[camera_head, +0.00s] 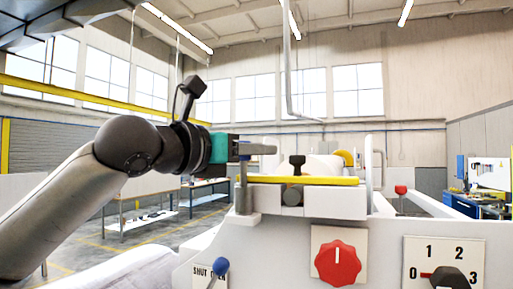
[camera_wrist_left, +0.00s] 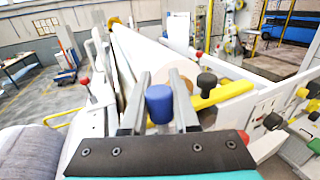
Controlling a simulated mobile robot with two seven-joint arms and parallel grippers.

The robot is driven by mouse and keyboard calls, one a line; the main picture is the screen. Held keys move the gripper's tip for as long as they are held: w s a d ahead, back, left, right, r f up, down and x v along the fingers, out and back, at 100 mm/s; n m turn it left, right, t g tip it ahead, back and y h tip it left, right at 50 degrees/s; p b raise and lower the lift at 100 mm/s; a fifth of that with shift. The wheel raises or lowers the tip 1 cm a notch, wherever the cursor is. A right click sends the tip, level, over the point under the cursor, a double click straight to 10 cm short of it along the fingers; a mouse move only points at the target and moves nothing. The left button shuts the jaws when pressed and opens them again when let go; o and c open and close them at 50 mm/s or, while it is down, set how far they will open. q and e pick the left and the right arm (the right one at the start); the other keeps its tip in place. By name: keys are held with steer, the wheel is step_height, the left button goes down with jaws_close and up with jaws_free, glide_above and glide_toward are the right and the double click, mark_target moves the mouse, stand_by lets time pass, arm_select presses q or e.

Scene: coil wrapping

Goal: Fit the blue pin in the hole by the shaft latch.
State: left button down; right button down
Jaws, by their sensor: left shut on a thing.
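The hole is hidden. My right gripper is not in view.
A white machine panel in front carries a red dial (camera_head: 337,262), a black numbered switch (camera_head: 449,278) and a blue-knobbed lever (camera_head: 221,266). A red knob (camera_head: 400,189) stands to the right. A white roll (camera_wrist_left: 140,60) lies beyond the fingers. Workbenches stand far behind.

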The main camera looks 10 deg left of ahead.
arm_select(q)
steer(key=shift+f+b, duration=0.5)
steer(key=shift+f, duration=0.6)
steer(key=c, duration=0.6)
jaws_free()
steer(key=shift+s, duration=0.1)
steer(key=b+v, duration=0.3)
steer(key=v, duration=1.2)
